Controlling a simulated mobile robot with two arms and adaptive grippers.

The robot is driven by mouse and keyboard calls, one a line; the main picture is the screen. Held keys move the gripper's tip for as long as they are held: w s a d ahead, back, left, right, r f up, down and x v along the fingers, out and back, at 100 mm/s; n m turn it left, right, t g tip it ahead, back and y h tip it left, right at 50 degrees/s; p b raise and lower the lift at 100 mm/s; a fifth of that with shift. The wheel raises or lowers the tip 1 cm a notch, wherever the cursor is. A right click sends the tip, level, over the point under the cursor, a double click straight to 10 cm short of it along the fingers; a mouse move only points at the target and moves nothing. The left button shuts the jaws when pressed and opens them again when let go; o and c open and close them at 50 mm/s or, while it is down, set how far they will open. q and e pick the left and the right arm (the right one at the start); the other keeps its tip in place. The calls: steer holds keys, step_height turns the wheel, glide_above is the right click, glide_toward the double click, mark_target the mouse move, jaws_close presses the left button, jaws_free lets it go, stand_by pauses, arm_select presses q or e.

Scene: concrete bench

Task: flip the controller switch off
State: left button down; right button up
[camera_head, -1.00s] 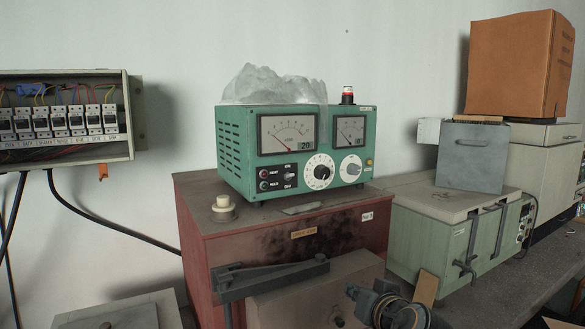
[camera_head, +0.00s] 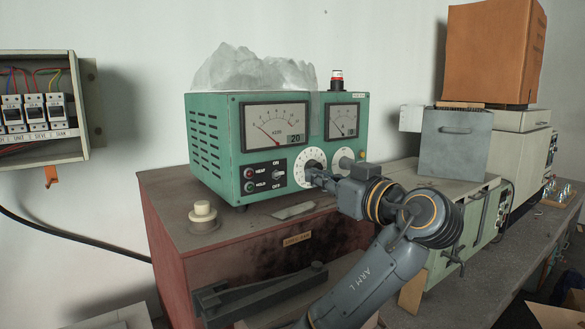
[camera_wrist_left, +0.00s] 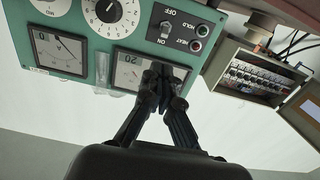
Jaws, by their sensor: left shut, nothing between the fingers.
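The green controller (camera_head: 218,150) has two meters, white dials and a small toggle switch (camera_head: 279,178) between the ON and OFF labels. I cannot tell which way its lever points. My left gripper (camera_head: 314,176) is shut and empty in front of the white dial, just right of the switch. In the left wrist view the controller panel appears upside down, with the switch (camera_wrist_left: 167,28) above the closed fingertips (camera_wrist_left: 162,72). The fingers overlap the large meter there; contact with the panel cannot be told. My right gripper is not in view.
The controller stands on a rusty red cabinet (camera_head: 165,215) with a pale round knob (camera_head: 203,212) on top. A grey metal box (camera_head: 455,143) and an orange box (camera_head: 492,50) stand to the right. A breaker box (camera_head: 40,110) hangs on the left wall.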

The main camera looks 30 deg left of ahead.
mark_target(279, 174)
arm_select(q)
steer(key=p+x, duration=0.4)
steer(key=x, duration=0.5)
steer(key=shift+a+p, duration=0.35)
steer(key=shift+a, duration=0.05)
steer(key=shift+w+a+f, duration=0.15)
steer(key=shift+w+a, duration=0.05)
steer(key=shift+a, duration=0.2)
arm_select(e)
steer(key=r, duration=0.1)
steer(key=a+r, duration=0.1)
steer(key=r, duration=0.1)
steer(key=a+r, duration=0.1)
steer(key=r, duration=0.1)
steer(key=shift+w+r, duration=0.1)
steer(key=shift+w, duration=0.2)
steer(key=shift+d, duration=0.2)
arm_select(q)
steer(key=shift+f, duration=0.1)
